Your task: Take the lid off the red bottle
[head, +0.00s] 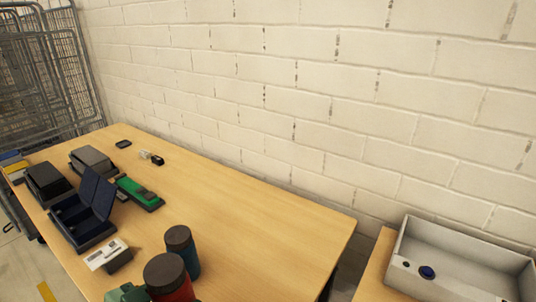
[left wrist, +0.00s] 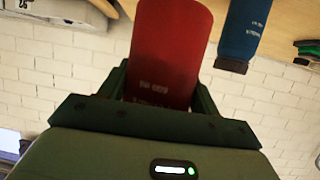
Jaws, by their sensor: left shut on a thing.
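The red bottle stands at the bottom of the head view, with its dark lid (head: 165,271) on and a strip of its red body (head: 184,293) showing. My green left gripper (head: 128,293) is beside it, partly cut off by the frame edge. In the left wrist view, the gripper's fingers are shut on either side of the red bottle (left wrist: 170,45). My right gripper is in neither view.
A blue bottle (head: 191,262) with a dark lid stands close behind the red one. An open dark blue case (head: 95,195), a green item (head: 139,192) and a white-labelled box (head: 107,254) lie left. The table's right half (head: 280,230) is clear. A grey tray (head: 480,250) stands far right.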

